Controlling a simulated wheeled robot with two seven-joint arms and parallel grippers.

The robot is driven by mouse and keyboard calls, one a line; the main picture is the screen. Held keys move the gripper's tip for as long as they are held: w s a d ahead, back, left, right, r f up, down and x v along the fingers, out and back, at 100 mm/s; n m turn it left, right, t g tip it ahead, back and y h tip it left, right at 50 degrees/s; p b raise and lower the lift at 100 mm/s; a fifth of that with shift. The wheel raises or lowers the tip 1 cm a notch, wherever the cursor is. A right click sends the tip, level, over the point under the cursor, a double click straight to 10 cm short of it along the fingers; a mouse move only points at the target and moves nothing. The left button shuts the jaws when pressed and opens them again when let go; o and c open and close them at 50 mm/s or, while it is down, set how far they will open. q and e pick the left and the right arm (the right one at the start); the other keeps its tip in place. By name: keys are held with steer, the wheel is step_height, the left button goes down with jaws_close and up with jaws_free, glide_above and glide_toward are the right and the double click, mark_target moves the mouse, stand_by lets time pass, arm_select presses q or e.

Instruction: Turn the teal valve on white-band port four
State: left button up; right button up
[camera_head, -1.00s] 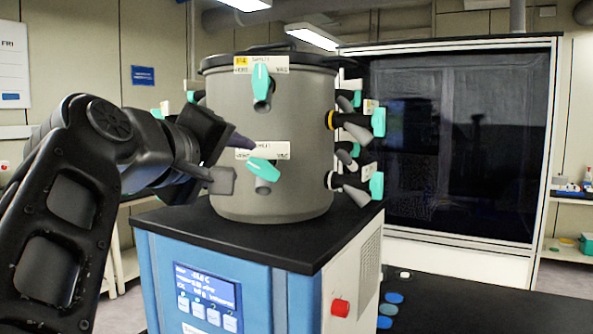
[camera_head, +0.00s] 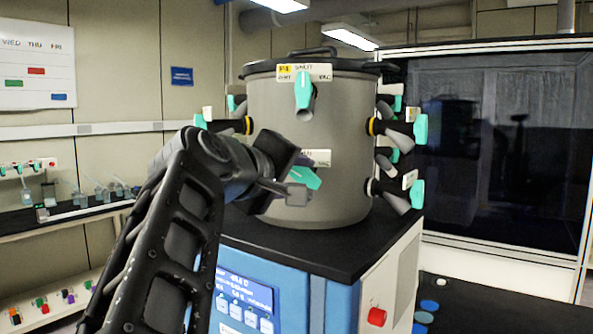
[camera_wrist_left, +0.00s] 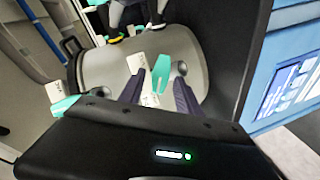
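The grey drum (camera_head: 262,120) of the freeze dryer carries ports with teal valve handles. On its front, a lower teal valve (camera_head: 305,178) sits tilted under a white label (camera_head: 318,157), partly hidden by my left gripper. An upper front teal valve (camera_head: 304,90) stands nearly upright under a label with a yellow P4 tag. The lower label's port number cannot be read. My left gripper (camera_head: 286,178) is at the lower front valve. In the left wrist view its fingers (camera_wrist_left: 160,88) are apart, with a teal handle (camera_wrist_left: 161,73) between or just beyond the tips; contact cannot be told. My right gripper is out of view.
More ports with teal handles (camera_head: 420,129) stick out at the drum's sides, some with yellow bands. The black top (camera_head: 330,250) of the blue cabinet lies below. A red knob (camera_head: 377,317) is on its side. A dark glass cabinet (camera_head: 500,150) stands right.

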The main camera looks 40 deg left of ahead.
arm_select(q)
steer(key=shift+w+a+f, duration=0.1)
steer(key=shift+w, duration=0.35)
steer(key=shift+c, duration=0.2)
jaws_close()
